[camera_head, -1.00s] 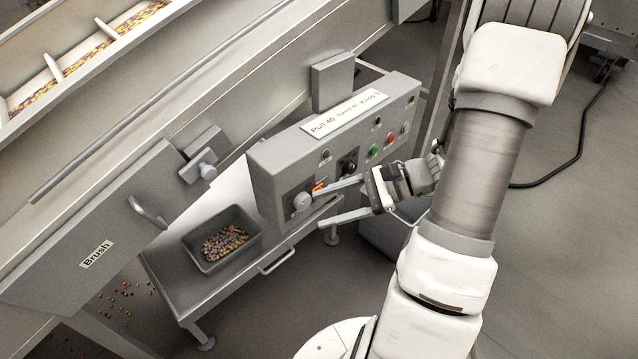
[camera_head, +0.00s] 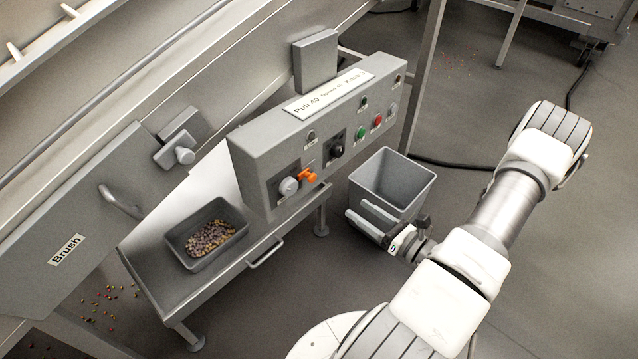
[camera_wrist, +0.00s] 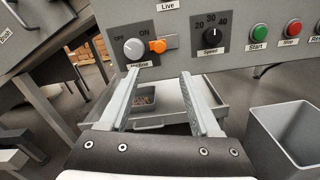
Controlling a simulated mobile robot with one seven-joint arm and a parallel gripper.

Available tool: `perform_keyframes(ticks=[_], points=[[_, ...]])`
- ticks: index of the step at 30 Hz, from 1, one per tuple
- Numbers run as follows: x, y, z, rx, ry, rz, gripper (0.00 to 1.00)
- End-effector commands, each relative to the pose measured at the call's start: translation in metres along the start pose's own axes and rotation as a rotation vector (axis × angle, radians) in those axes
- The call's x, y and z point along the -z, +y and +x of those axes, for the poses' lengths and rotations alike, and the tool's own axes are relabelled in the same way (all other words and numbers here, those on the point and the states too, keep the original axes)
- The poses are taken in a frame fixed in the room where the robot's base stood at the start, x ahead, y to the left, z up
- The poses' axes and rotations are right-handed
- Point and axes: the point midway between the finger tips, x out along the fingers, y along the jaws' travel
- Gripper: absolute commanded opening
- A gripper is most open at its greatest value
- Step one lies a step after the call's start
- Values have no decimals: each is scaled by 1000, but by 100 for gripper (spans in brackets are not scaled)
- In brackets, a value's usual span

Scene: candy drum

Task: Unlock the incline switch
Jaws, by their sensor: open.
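The incline switch is a round grey knob (camera_head: 289,187) with OFF and ON marks, at the lower left of the control panel. It also shows in the wrist view (camera_wrist: 134,48). An orange lock piece (camera_head: 308,176) sits just right of the knob, with a small grey plate to its right; the wrist view shows this orange piece (camera_wrist: 158,46) close beside the knob. My gripper (camera_head: 355,209) is open and empty, apart from the panel, to the lower right of the switch. In the wrist view its fingers (camera_wrist: 160,74) point up toward the panel, just below the switch.
The panel (camera_head: 262,158) also carries a speed dial (camera_wrist: 212,36), a green start button (camera_wrist: 259,32) and a red stop button (camera_wrist: 294,28). A grey bin (camera_head: 423,183) stands beside my gripper. A candy tray (camera_head: 181,247) rests on the shelf left of the panel.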

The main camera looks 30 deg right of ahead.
Motion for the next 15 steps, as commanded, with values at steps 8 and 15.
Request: perform_keyframes(ticks=[8,15], points=[[1,2,63,-7,1,-2,64],[2,1,112,-6,2,-2,64]])
